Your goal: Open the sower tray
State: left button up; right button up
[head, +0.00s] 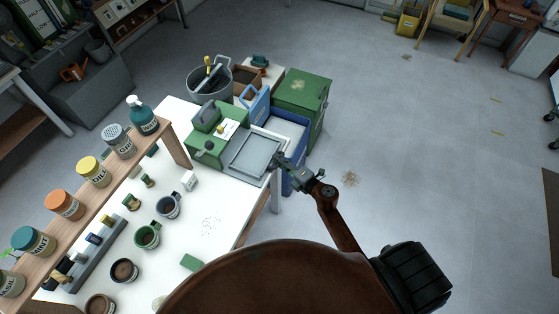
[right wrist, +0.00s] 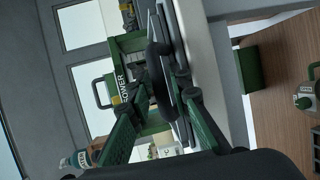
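The green sower (head: 206,147) stands on the white table, and its name label shows sideways in the right wrist view (right wrist: 123,86). Its flat grey tray (head: 256,154) lies at its right side, toward the table's edge. My right gripper (head: 281,161) is at the tray's right edge. In the right wrist view my right gripper (right wrist: 162,88) has its two fingers spread apart, with a dark curved part of the tray side between them. I see no clear grip on it. The fingertips' contact is partly hidden. My left gripper is not in view.
A blue crate (head: 289,125) and a green cabinet (head: 301,92) stand behind and right of the tray. A grey bucket (head: 209,84) is behind the sower. Jars line a wooden shelf (head: 88,207) at left.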

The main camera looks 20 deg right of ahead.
jog(key=v, duration=1.1)
jog(key=shift+s, duration=0.4)
jog(key=shift+r, duration=0.1)
jog(key=s+d+f+m+g+h, duration=0.2)
jog(key=s+f+m, duration=0.2)
jog(key=f, duration=0.7)
jog(key=s+d+f+m+g+h, duration=0.1)
jog(key=s+d+f+m+g, duration=0.25)
jog(key=f, duration=0.75)
jog(key=s+d+f+m+h, duration=0.2)
jog(key=s+f+m, duration=0.35)
jog(key=f, duration=0.55)
jog(key=s+a+f+m+g, duration=0.1)
jog(key=s+f+m+g, duration=0.1)
jog(key=s+f, duration=0.4)
jog(key=s+a+f+m+g, duration=0.1)
jog(key=s+f+m+g, duration=0.2)
jog(key=s+f, duration=0.4)
jog(key=s+a+f+m+g, duration=0.2)
jog(key=s+f, duration=0.4)
jog(key=s, duration=1.3)
jog(key=shift+f+m+g, duration=0.25)
jog(key=shift+m+g, duration=0.25)
jog(key=shift+g, duration=0.45)
